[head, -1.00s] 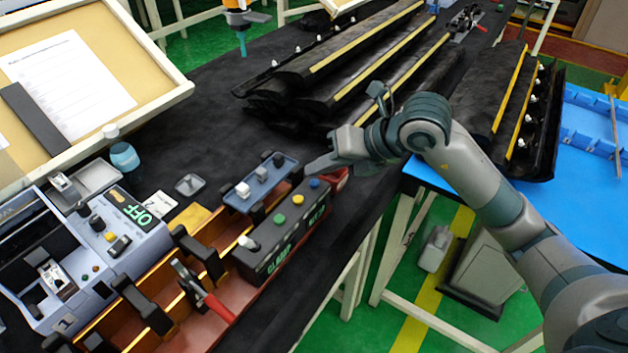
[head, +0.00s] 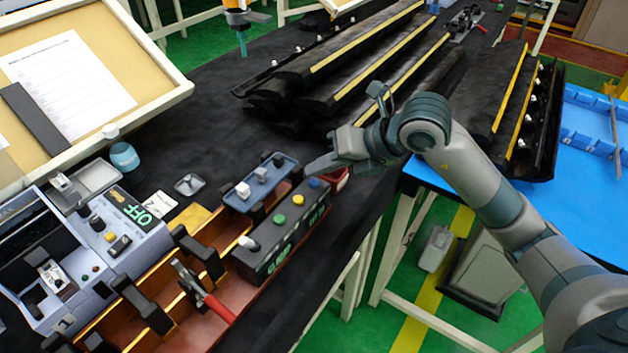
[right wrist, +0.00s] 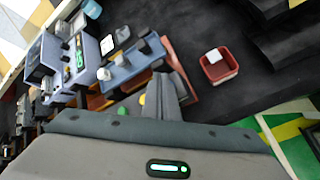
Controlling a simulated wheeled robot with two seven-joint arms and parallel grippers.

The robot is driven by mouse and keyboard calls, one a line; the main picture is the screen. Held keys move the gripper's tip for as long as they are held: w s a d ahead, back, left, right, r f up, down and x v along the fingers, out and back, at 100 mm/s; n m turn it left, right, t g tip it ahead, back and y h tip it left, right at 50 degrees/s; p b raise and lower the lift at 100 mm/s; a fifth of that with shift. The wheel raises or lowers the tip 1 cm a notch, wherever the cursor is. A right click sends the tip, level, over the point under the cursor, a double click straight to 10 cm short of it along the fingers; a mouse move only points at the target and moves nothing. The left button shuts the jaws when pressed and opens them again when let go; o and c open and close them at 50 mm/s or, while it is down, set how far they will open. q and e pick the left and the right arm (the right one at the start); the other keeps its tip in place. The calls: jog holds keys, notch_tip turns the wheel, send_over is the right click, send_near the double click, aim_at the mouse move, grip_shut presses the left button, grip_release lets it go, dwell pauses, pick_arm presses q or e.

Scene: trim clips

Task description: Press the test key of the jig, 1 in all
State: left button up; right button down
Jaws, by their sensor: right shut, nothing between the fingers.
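The jig is a long red-brown fixture (head: 255,297) with black clamps and a dark control box (head: 262,262) on its right side. No button is readably labelled as the test key. My right gripper (head: 312,167) is shut and empty, its tip just above the blue button; contact cannot be told. In the right wrist view its fingers (right wrist: 172,90) hide the blue button, with the yellow button (right wrist: 142,99) beside them. My left gripper is not in view.
A grey-blue unit reading OFF (head: 140,212) stands left. A blue block with knobs (head: 262,188) lies behind the control box. A small red bin (right wrist: 220,68) is beyond the gripper. Black trim strips (head: 350,60) lie farther back.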

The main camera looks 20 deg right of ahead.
jog(key=shift+f, duration=0.15)
jog(key=shift+f+b, duration=0.3)
jog(key=shift+b, duration=0.2)
dwell(0.5)
jog(key=shift+f, duration=0.1)
